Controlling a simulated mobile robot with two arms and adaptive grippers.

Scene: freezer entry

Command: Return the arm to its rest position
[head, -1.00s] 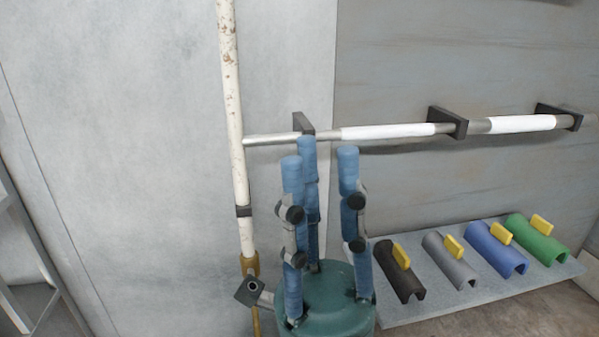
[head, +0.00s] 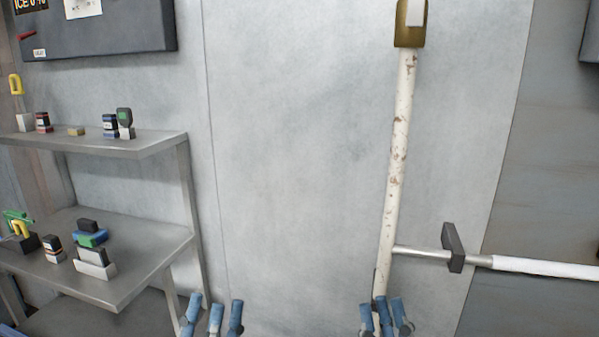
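Both of my grippers show at the bottom edge of the head view, only their blue fingers in the picture. My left gripper (head: 214,312) is in front of the wall, by the right end of the shelf unit. Its fingers stand apart, with nothing seen between them. My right gripper (head: 383,312) is at the lower end of the worn white vertical pipe (head: 398,150). Its fingers are also apart and no held thing shows. Whether they touch the pipe cannot be told. The palms and arms are out of the picture.
A metal shelf unit (head: 150,148) with small coloured items stands at left, below a dark board (head: 100,30). A horizontal pipe with a white sleeve (head: 545,266) and a dark bracket (head: 453,248) runs right. The middle wall is bare.

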